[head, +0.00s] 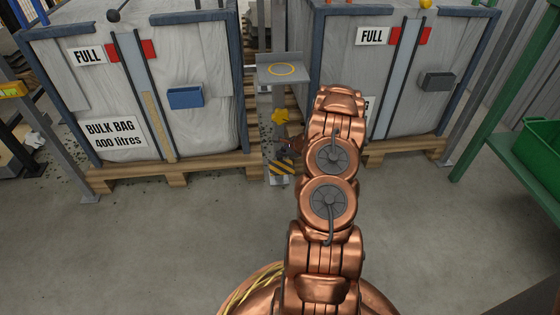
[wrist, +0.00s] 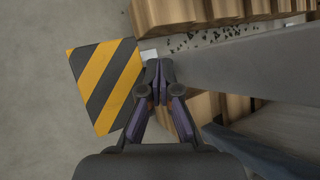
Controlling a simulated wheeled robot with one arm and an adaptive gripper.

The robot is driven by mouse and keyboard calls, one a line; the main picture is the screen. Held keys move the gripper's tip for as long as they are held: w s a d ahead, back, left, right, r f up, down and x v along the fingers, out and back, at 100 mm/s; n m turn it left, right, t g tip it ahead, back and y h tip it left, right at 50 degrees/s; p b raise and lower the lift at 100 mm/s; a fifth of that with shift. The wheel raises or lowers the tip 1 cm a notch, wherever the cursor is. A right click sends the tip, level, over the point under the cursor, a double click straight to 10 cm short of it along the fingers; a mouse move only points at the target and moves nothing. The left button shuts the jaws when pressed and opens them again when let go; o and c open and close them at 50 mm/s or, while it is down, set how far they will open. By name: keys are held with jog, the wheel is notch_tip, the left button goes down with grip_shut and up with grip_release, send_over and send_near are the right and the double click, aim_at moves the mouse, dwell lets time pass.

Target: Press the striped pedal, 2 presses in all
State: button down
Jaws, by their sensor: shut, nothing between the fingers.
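The striped pedal, yellow and black, shows large in the wrist view (wrist: 104,82) and low at the foot of a grey post in the head view (head: 282,168). My gripper (wrist: 159,64) is shut and empty. In the wrist view its fingertips appear at the pedal's right edge, over a small pale patch. I cannot tell whether they touch the pedal. In the head view my copper arm reaches forward and hides part of the area around the pedal.
The grey post (wrist: 250,68) stands close on the right of my gripper. It carries a small shelf with a yellow ring (head: 281,69). Two bulk bags (head: 200,130) (head: 410,105) on wooden pallets (head: 190,168) flank it. A green rack (head: 490,120) stands at right. The front floor is clear.

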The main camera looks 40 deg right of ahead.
aim_at(280, 161)
jog(key=shift+f, duration=0.15)
dwell(0.3)
jog(key=shift+f, duration=0.3)
jog(key=shift+s+a+f+b, duration=0.15)
jog(key=shift+f+b, duration=0.2)
jog(key=shift+f, duration=0.3)
jog(key=shift+s+a+f+b, duration=0.1)
jog(key=shift+f+b, duration=0.25)
jog(key=shift+f, duration=0.3)
dwell(1.5)
jog(key=shift+w+r+p, duration=0.1)
jog(key=shift+r+p, duration=0.7)
jog(key=shift+r, duration=0.15)
jog(key=shift+d+r+p, duration=0.15)
jog(key=shift+r+p, duration=0.2)
jog(key=shift+r, duration=0.3)
jog(key=shift+r, duration=0.1)
jog(key=shift+w+d+r+p, duration=0.1)
jog(key=shift+w+r+p, duration=0.05)
jog(key=shift+r+p, duration=1)
jog(key=shift+w+d+r+p, duration=0.1)
jog(key=shift+r+p, duration=0.75)
jog(key=shift+r, duration=0.5)
